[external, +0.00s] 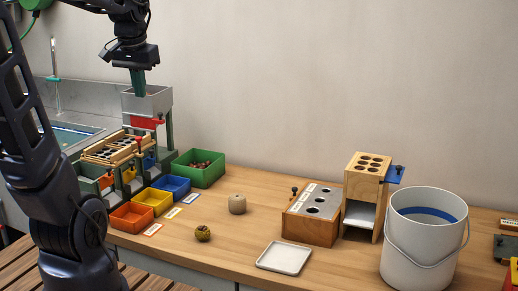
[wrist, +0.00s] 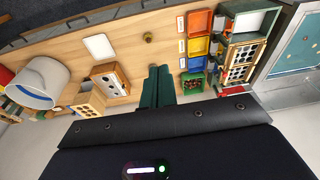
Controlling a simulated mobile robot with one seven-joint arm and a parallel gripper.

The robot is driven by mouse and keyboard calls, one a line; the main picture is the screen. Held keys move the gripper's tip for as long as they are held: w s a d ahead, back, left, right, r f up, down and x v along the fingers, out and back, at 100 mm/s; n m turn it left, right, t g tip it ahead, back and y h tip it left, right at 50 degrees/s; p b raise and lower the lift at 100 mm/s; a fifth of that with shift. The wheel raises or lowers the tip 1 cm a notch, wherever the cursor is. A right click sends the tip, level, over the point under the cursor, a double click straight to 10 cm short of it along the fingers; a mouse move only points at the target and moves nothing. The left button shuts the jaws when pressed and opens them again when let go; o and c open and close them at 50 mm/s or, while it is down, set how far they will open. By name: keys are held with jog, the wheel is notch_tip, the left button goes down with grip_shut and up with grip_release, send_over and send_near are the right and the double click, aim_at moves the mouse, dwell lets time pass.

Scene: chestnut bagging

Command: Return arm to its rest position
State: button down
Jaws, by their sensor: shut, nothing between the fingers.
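My gripper (external: 138,93) hangs pointing down at the upper left of the external view, its green fingers together and empty. Its tips show just over or in front of the grey hopper (external: 147,104) of the sorting stand; I cannot tell the exact gap. In the wrist view the green fingers of my gripper (wrist: 158,72) are side by side and point toward the wooden table (wrist: 145,40), with nothing between them. My arm rises at the left of the external view, and its upper part leaves the picture.
A green bin (external: 205,173) holds chestnuts. Blue (external: 170,187), yellow (external: 153,201) and orange (external: 131,217) bins stand in front of the stand. A wooden block (external: 311,226), a white tray (external: 284,257) and a bucket (external: 421,252) stand to the right.

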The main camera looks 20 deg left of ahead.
jog(key=s+d+f+t, duration=0.1)
jog(key=s+d, duration=0.4)
jog(key=s, duration=0.5)
jog(key=shift+f+t+h, duration=0.15)
jog(key=shift+t+h, duration=0.15)
jog(key=shift+t, duration=0.3)
jog(key=shift+s+a, duration=0.1)
dwell(0.6)
